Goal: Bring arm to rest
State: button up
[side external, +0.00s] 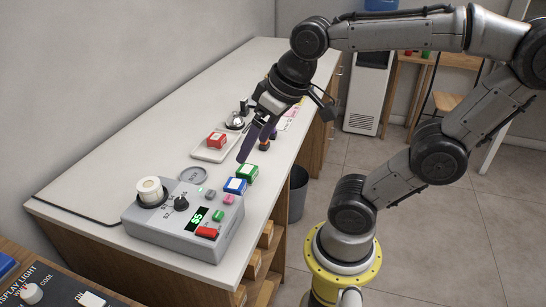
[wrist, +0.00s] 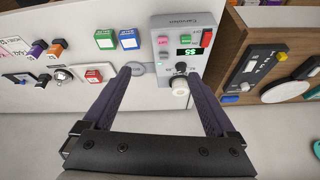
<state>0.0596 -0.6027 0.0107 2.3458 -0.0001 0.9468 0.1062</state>
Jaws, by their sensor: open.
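My gripper (side external: 254,150) has two long dark purple fingers that point down over the white counter (side external: 125,165). The fingers are spread apart and nothing is between them. In the wrist view my gripper (wrist: 160,76) shows the same wide gap, with a grey round disc (wrist: 136,69) and the grey device's edge in the background between the fingers. My arm arches in from the right, with its yellow-ringed base on the floor beside the counter. I cannot tell the exact height of the fingertips above the counter.
A grey device (side external: 165,232) with a lit display and white cylinder stands at the counter's near end. A blue box (side external: 235,186) and a green box (side external: 247,171) lie beside it. A red box (side external: 217,139) sits on a tray (side external: 203,153), near a bell (side external: 235,121). The floor (side external: 430,240) is open.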

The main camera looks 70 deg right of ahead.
jog(key=s+f, duration=0.1)
jog(key=s+n, duration=0.1)
jog(key=s+a+f+n, duration=0.1)
jog(key=shift+s+a+f+t, duration=0.1)
jog(key=shift+s+f+t, duration=0.2)
jog(key=shift+s, duration=0.05)
dwell(1.0)
